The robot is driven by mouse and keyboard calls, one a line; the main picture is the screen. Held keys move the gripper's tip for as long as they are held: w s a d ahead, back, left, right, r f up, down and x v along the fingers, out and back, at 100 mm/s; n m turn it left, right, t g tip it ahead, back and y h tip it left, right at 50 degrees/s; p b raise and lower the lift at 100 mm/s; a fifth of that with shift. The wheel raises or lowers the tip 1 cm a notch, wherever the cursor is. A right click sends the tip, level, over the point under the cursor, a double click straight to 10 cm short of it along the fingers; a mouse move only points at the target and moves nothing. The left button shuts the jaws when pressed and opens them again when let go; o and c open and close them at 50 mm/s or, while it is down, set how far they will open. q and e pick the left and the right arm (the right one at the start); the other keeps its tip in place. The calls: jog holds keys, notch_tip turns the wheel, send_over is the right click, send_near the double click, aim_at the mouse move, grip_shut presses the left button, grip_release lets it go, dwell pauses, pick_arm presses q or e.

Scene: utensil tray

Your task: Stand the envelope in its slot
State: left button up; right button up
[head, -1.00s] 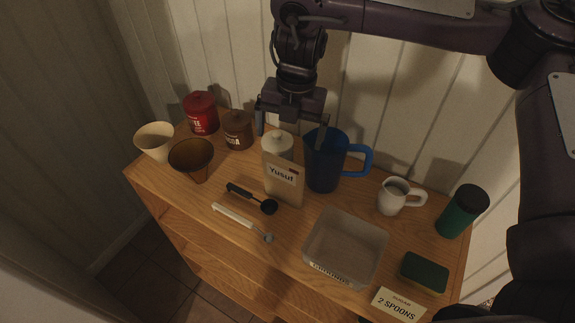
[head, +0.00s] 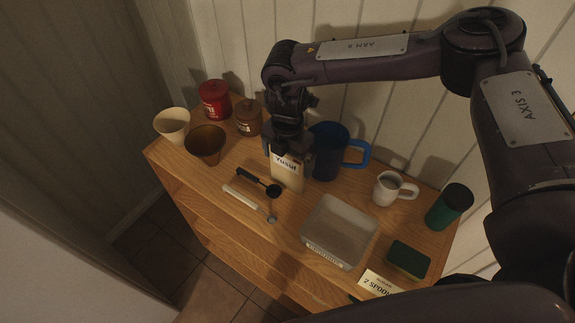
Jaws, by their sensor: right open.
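A cream envelope (head: 287,176) marked "Yusuf" stands upright on the wooden shelf top (head: 225,178), left of the blue jug. My right gripper (head: 288,158) is above it with its fingers pointing down, one at either side of the envelope's upper part. The jaws are open; I cannot tell whether either finger touches the envelope. The gripper hides the envelope's top edge and the white-lidded jar behind it. I cannot make out a slot. My left gripper is not in view.
The blue jug (head: 328,150) stands close right of the gripper. A dark spoon (head: 258,183) and a white-handled spoon (head: 248,202) lie in front. A clear tray (head: 340,230), white mug (head: 391,188), green tumbler (head: 450,206) and sponge (head: 408,259) are right; cups and canisters are left.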

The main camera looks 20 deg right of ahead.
jog(key=c, duration=0.7)
notch_tip(320, 180, up, 9)
jog(key=b, duration=0.3)
jog(key=shift+w, duration=0.1)
jog(key=d+r+m, duration=0.1)
jog(key=r+m, duration=0.2)
jog(key=m, duration=0.5)
jog(key=d+r+m+b, duration=0.1)
jog(key=r+m, duration=0.3)
jog(key=m, duration=0.5)
jog(key=w+d+r+m, duration=0.1)
jog(key=r+m, duration=0.2)
jog(key=m, duration=0.5)
jog(key=shift+d+r+m+b, duration=0.2)
jog(key=shift+d+m+b, duration=0.1)
jog(key=shift+d+b, duration=0.1)
jog(key=shift+s+d, duration=0.1)
